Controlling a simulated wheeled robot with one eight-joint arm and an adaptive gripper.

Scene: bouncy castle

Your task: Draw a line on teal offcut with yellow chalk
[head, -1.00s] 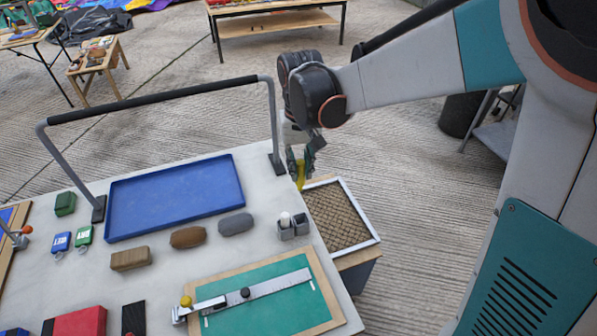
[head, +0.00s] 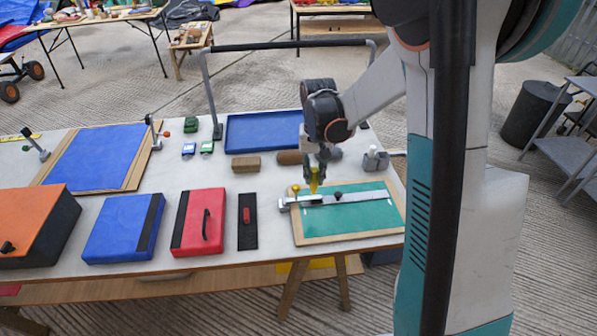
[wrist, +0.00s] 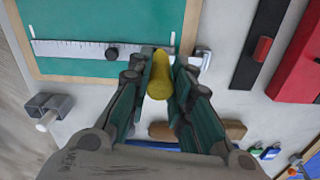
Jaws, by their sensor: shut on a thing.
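The teal offcut (head: 350,217) lies on a wooden board (head: 330,238) at the right of the table. It also shows in the wrist view (wrist: 110,20). A metal ruler (head: 350,197) with a dark knob lies across it, along its far side. Short white marks show on the teal at both sides. My gripper (head: 314,183) is shut on the yellow chalk (wrist: 160,75), which points down from the fingers. In the head view it hangs over the ruler's left part. I cannot tell whether the chalk tip touches anything.
A grey two-cup holder (head: 375,160), brown block (head: 246,164) and blue tray (head: 262,132) are behind. A black strip with red handle (head: 247,218) and red case (head: 199,222) lie left. A rail (head: 290,45) stands behind.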

